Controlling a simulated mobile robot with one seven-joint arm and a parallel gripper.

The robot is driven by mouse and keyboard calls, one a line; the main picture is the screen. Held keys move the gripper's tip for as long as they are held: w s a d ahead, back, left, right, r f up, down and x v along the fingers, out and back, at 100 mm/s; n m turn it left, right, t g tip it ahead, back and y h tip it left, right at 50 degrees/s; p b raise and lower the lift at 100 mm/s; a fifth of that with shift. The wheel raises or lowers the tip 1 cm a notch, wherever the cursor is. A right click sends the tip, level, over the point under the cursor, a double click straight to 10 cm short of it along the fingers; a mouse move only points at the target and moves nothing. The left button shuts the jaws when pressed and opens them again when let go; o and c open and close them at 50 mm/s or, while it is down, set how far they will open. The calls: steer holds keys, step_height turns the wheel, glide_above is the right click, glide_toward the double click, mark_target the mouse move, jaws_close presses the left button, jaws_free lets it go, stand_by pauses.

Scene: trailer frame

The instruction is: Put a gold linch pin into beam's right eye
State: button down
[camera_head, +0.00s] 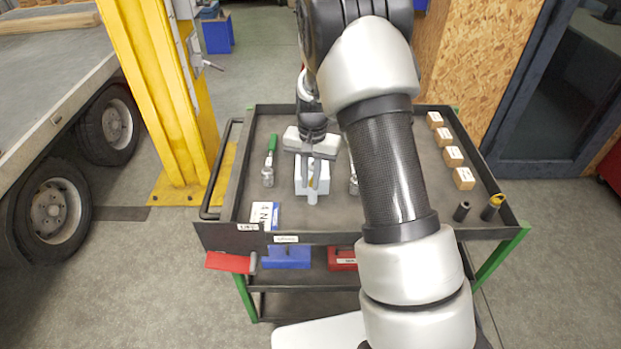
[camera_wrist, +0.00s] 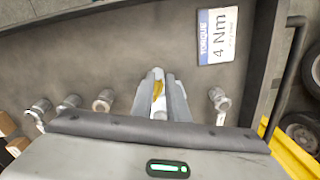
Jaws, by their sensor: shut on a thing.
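Most of the pin is hidden by the fingers. I cannot make out the beam's right eye in either view.
The cart tray (camera_head: 225,190) carries a green-handled tool (camera_head: 271,150), a "4 Nm" torque card (camera_head: 264,216) and several wooden blocks (camera_head: 453,156). A yellow post (camera_head: 160,85) and a trailer wheel (camera_head: 52,210) stand left. Metal fittings (camera_wrist: 222,98) flank the gripper.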

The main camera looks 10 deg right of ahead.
steer(key=c, duration=1.6)
jaws_free()
steer(key=shift+c, duration=0.2)
step_height(320, 180, up, 17)
steer(key=p, duration=0.1)
steer(key=shift+d+r, duration=0.2)
steer(key=shift+d, duration=0.05)
